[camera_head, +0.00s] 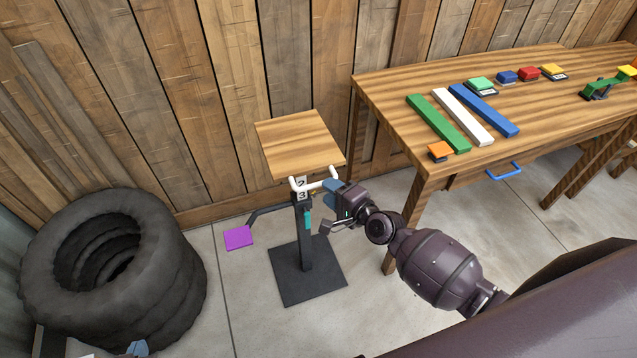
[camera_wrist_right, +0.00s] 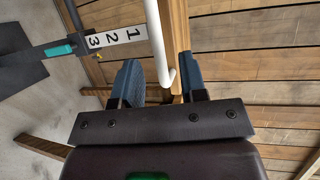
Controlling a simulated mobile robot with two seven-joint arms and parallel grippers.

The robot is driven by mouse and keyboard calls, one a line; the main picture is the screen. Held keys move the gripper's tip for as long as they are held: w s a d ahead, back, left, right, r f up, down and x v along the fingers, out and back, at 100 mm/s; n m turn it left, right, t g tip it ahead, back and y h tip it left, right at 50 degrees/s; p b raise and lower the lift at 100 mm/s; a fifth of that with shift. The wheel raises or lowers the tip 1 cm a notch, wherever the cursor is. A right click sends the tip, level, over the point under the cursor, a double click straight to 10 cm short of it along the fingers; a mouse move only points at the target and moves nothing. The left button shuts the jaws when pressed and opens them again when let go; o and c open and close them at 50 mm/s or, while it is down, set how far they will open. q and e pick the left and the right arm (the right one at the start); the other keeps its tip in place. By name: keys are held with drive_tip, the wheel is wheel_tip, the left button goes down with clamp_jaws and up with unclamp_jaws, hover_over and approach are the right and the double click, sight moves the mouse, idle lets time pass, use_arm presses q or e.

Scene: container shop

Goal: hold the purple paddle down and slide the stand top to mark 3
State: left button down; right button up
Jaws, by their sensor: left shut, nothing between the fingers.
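The stand has a square wooden top (camera_head: 300,140) on a dark post (camera_head: 305,250). White handlebars (camera_head: 313,184) stick out below the top. A number strip (camera_head: 302,194) on the post shows 2 and 3; the right wrist view shows 1, 2 and 3 on the strip (camera_wrist_right: 115,36). The purple paddle (camera_head: 238,237) sits low at the end of a dark arm, with nothing on it. My right gripper (camera_head: 332,190) is at the right handle end; in the wrist view its fingers stand apart on either side of the white bar (camera_wrist_right: 157,45). My left gripper (camera_head: 138,348) shows only its blue tip at the bottom edge, shut and empty.
Stacked black tires (camera_head: 110,270) stand left of the paddle. A wooden table (camera_head: 385,95) with coloured bars and blocks is on the right, its leg close to my right arm. The plank wall is behind the stand. Bare floor lies around the stand's base (camera_head: 308,285).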

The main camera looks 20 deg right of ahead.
sight(318, 184)
drive_tip(key=shift+x, duration=2.45)
drive_tip(key=shift+c, duration=0.2)
clamp_jaws()
